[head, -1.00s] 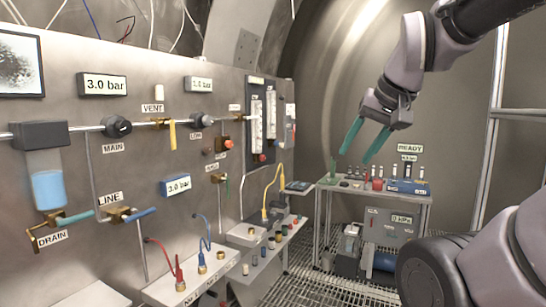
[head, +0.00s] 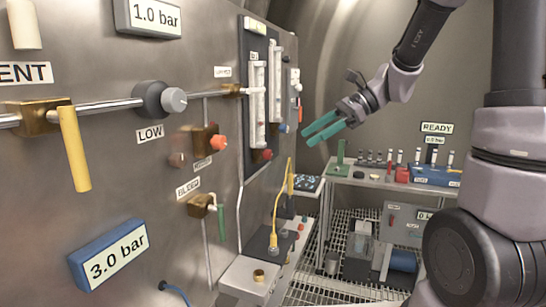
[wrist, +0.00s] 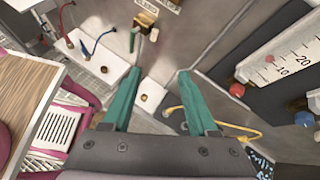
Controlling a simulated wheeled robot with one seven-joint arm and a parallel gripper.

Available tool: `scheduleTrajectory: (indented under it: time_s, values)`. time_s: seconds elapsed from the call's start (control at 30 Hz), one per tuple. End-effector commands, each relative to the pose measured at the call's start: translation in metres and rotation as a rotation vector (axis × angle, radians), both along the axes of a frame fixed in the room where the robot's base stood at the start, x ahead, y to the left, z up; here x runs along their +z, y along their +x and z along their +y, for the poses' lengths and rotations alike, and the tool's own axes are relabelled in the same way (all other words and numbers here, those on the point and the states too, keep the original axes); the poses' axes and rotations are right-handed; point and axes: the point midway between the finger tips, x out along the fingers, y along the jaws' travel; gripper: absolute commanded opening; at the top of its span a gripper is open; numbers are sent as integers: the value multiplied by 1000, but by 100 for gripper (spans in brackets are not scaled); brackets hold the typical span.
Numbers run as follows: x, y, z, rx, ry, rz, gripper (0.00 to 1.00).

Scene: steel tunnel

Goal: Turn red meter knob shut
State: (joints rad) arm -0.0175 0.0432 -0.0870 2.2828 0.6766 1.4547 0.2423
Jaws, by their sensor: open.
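The red meter knob (head: 267,154) sits at the foot of the nearer clear flow meter (head: 257,105) on the dark plate of the wall panel. It also shows in the wrist view (wrist: 237,90), right of the fingers. A blue knob (head: 283,128) is at the foot of the farther meter and shows in the wrist view too (wrist: 303,118). My gripper (head: 306,138) has two green fingers, apart and empty, pointing left toward the panel. In the head view it is right of both knobs. In the wrist view (wrist: 159,75) nothing is between the fingertips.
A yellow cable (head: 279,208) loops below the meters. A bench (head: 375,180) with small items stands behind at the right.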

Motion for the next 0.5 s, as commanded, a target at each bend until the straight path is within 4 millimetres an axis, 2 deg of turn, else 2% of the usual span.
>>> scheduleTrajectory:
  time_s: [0.03,0.13,0.3,0.4,0.5]
  values:
    - [-11,19,6,-57,75,107,59]
    - [-28,58,16,-179,228,293,59]
    - [-68,124,17,-383,463,568,59]
    - [-93,154,11,-484,571,684,59]
    - [-113,175,4,-557,650,761,59]
